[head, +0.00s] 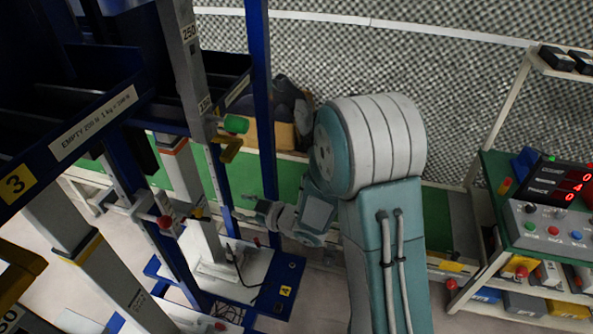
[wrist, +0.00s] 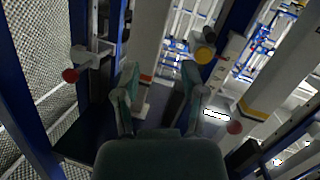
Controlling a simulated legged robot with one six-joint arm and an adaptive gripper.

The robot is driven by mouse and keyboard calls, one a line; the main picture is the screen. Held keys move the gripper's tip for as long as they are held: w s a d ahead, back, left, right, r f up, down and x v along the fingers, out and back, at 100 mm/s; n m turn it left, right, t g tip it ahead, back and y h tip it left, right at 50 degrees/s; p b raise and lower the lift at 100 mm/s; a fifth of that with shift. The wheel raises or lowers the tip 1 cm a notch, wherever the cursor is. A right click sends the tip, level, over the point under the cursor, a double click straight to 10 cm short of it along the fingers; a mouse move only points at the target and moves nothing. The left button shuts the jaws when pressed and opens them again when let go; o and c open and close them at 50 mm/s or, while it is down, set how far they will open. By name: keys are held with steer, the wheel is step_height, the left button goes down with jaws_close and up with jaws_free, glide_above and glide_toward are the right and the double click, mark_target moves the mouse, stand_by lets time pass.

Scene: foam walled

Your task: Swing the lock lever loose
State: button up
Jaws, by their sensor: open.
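My gripper (head: 262,209) is open and empty beside the blue upright, left of my arm in the head view. In the wrist view, its two fingers stand apart with a clear gap between the tips (wrist: 163,82). A grey fitting with a red ball knob (wrist: 70,76) is left of the fingers, apart from them. A yellow-faced knob (wrist: 203,55) is beyond the right finger, and another red knob (wrist: 234,127) is lower right. The head view shows a red-knobbed fitting (head: 164,222) and a green-ended handle (head: 235,124) on the frame. I cannot tell which is the lock lever.
Blue posts (head: 261,110) and a grey numbered column (head: 188,70) crowd the left. A bin labelled "EMPTY" (head: 90,120) overhangs there. A control box with red digits (head: 550,190) stands at right. A white plate (head: 225,270) lies low by the posts.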

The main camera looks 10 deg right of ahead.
steer(key=s+d+r+m+h, duration=0.3)
steer(key=d+r+m+h, duration=0.4)
steer(key=d+r+h, duration=0.3)
steer(key=shift+s+d+r+t, duration=0.3)
steer(key=shift+d+r, duration=0.6)
steer(key=shift+d, duration=0.25)
